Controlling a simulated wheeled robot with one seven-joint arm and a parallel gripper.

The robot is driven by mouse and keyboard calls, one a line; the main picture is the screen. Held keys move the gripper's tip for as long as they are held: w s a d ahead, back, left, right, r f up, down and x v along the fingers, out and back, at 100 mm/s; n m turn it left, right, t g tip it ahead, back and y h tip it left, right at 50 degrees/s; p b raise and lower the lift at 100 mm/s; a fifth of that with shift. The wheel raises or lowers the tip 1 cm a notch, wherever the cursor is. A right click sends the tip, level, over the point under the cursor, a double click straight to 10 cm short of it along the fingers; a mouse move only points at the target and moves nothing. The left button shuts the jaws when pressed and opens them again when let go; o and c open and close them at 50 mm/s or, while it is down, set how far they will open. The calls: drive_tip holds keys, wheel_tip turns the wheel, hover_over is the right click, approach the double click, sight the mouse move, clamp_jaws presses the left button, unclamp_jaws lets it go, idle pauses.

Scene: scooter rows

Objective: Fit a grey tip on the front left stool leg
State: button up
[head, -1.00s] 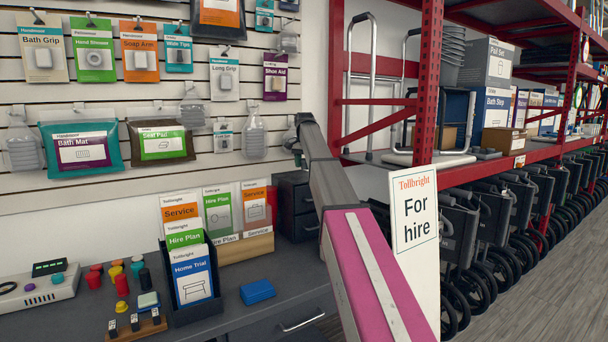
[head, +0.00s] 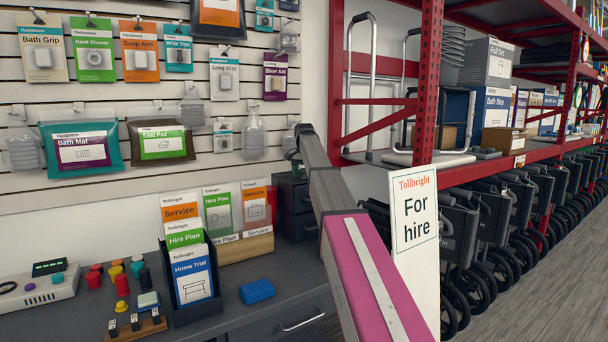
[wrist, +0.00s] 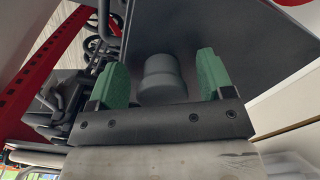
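In the wrist view my gripper (wrist: 164,68) has two green finger pads spread apart. A dark grey, stepped round piece (wrist: 163,80), which looks like the grey tip, shows between them. A gap shows on each side of it, so the pads do not visibly touch it. Behind it is a flat dark surface (wrist: 225,40); I cannot tell whether the piece rests on it. In the head view my arm reaches toward the wall, and its gripper end is not clearly visible. I cannot make out the stool or its front left leg.
The counter (head: 225,318) holds a leaflet stand (head: 192,285), a blue block (head: 257,291), a grey control box (head: 40,290) and several coloured knobs. Small dark drawers (head: 293,205) stand behind my arm. A red shelf rack (head: 428,90) and a "For hire" sign (head: 414,215) are to the right.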

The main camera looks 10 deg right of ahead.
wheel_tip(320, 180, up, 11)
drive_tip(key=shift+r, duration=0.1)
drive_tip(key=shift+o, duration=0.3)
drive_tip(key=shift+r, duration=0.45)
drive_tip(key=f+n+t, duration=0.1)
drive_tip(key=f+n, duration=0.2)
drive_tip(key=f+n+t, duration=0.2)
drive_tip(key=f+n, duration=0.2)
drive_tip(key=w+f+n+t+y, duration=0.1)
drive_tip(key=f+n, duration=0.2)
drive_tip(key=f, duration=0.1)
drive_tip(key=shift+w+d, duration=0.1)
drive_tip(key=shift+d, duration=0.2)
drive_tip(key=shift+c, duration=0.3)
drive_tip(key=shift+r, duration=0.1)
drive_tip(key=c, duration=1)
